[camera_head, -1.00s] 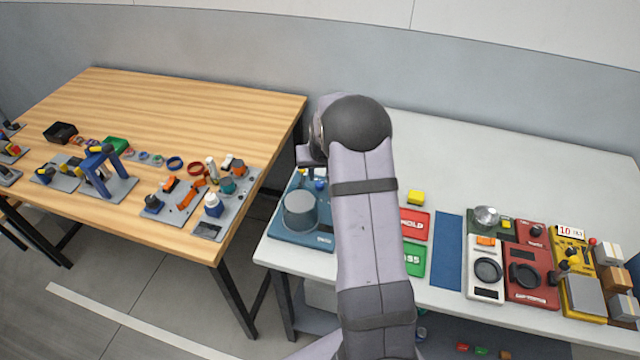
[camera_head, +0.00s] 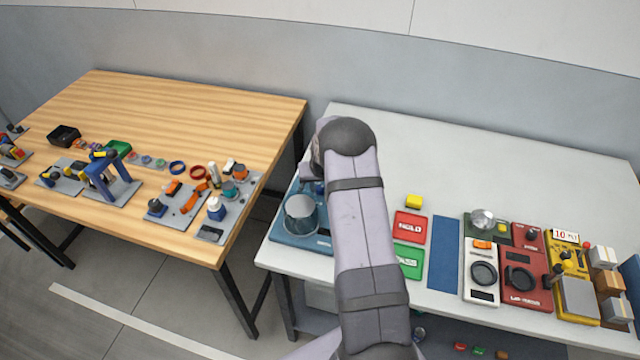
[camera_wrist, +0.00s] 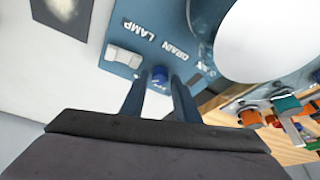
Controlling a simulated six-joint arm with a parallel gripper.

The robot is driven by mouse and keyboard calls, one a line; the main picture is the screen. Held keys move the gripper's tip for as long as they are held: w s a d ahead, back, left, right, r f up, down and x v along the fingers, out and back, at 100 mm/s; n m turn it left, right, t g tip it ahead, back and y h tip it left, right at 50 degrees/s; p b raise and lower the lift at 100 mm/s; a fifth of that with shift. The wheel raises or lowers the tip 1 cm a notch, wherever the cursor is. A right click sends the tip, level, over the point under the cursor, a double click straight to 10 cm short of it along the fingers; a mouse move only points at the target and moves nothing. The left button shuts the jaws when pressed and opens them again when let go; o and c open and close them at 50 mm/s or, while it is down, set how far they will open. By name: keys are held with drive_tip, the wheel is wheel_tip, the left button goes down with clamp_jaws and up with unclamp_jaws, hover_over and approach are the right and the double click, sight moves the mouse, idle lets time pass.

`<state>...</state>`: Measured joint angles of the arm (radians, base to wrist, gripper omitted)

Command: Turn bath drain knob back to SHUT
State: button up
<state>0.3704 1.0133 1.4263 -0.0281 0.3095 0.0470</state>
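The bath unit is a blue base (camera_head: 290,239) with a round grey vessel (camera_head: 301,216), at the near left corner of the white table. In the wrist view the blue panel (camera_wrist: 180,25) carries the words DRAIN and LAMP. The blue drain knob (camera_wrist: 160,74) sits near the word DRAIN, and a white switch (camera_wrist: 122,58) is near LAMP. My gripper (camera_wrist: 160,80) points at the panel with its two fingers apart, one on each side of the knob. Gaps seem to show between fingers and knob. The knob's setting is not readable. My arm hides the gripper in the head view.
The white vessel (camera_wrist: 265,40) stands close to the panel in the wrist view. Red (camera_head: 410,226) and green (camera_head: 407,262) trays, a blue mat (camera_head: 444,252) and several devices lie to the right. A wooden table (camera_head: 190,110) stands left, across a gap. The back of the white table is clear.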

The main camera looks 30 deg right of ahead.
drive_tip(key=shift+w+f, duration=0.15)
drive_tip(key=shift+f, duration=0.2)
drive_tip(key=shift+c, duration=0.5)
clamp_jaws()
